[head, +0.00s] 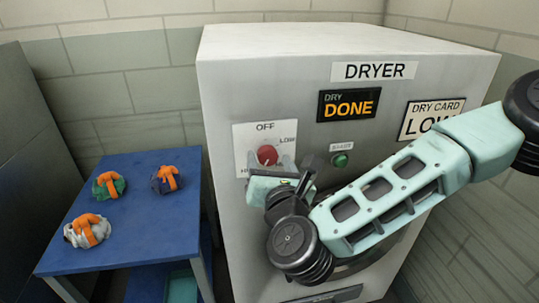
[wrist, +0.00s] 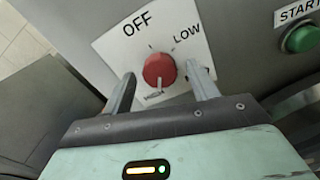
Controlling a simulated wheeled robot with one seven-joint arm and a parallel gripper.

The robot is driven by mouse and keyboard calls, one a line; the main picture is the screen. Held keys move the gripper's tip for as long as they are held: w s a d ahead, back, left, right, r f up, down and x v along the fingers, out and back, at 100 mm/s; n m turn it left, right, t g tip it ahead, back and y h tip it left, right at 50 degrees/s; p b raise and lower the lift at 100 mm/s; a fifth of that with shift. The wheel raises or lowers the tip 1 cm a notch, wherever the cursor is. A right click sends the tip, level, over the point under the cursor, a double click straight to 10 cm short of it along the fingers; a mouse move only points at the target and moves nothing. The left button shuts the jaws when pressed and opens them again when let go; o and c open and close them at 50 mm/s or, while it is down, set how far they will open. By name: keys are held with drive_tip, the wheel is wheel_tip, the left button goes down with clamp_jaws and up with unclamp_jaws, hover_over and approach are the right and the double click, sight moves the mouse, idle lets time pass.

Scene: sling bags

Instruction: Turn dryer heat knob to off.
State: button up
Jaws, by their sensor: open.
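The red heat knob (head: 267,155) sits on a white dial plate (head: 243,139) on the dryer's front; the plate has OFF at the top, LOW at the right and HIGH below. In the wrist view the knob (wrist: 158,68) shows a pale mark on its lower edge, toward HIGH. My gripper (head: 268,167) is open in front of the dial. In the wrist view its fingers (wrist: 161,73) lie on either side of the knob, with a gap on each side. I cannot tell how deep the fingertips reach around it.
The green START button (head: 341,160) is right of the dial. The dryer (head: 225,230) carries a DRY DONE sign (head: 348,104) and a DRY CARD LOW sign (head: 430,118). A blue table (head: 130,235) with several orange-strapped bundles (head: 87,231) stands to the left. My arm crosses the dryer's right front.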

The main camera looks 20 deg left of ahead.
drive_tip(key=shift+w+a, duration=0.25)
drive_tip(key=shift+w, duration=0.1)
drive_tip(key=c, duration=1)
